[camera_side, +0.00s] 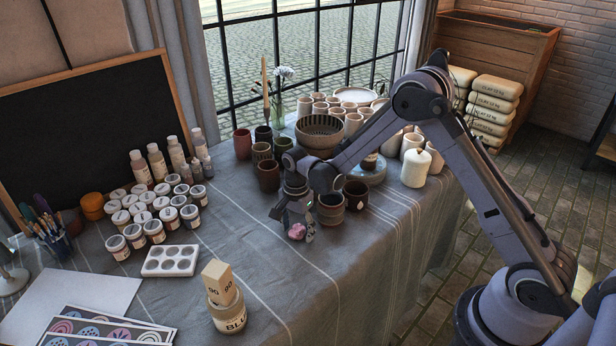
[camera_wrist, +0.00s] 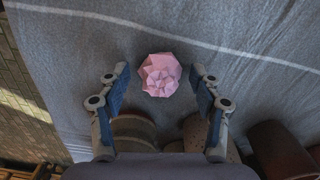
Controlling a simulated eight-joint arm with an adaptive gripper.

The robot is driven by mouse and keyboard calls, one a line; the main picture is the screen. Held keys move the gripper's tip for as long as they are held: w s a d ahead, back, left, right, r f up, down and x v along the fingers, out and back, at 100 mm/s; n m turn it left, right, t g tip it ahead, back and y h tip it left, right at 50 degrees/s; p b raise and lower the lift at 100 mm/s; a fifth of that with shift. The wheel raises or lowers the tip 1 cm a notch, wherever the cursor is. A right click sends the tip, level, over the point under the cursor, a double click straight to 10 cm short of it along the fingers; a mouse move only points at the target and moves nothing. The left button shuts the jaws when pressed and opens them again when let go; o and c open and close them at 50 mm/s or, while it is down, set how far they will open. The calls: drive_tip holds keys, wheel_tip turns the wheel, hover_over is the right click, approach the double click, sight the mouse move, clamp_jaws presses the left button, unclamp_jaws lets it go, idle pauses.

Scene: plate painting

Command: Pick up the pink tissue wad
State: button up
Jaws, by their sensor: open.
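The pink tissue wad (camera_wrist: 160,75) is a crumpled, rounded lump lying on the grey cloth. In the wrist view it sits centred, just beyond the gap between the two fingers of my gripper (camera_wrist: 161,83). The fingers are apart, one on each side, with nothing between them. In the side view the pink tissue wad (camera_side: 297,231) shows on the table right by the fingertips of my gripper (camera_side: 295,228), which points down. One finger partly hides the wad there. I cannot tell from these views how high the fingertips are above the cloth.
Dark cups (camera_side: 355,194) and a ribbed pot (camera_side: 330,208) stand close behind my gripper. Paint jars (camera_side: 155,231), a white palette (camera_side: 171,261) and a labelled jar with a block (camera_side: 226,312) are left. The cloth in front is clear.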

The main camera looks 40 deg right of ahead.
drive_tip(key=c, duration=0.8)
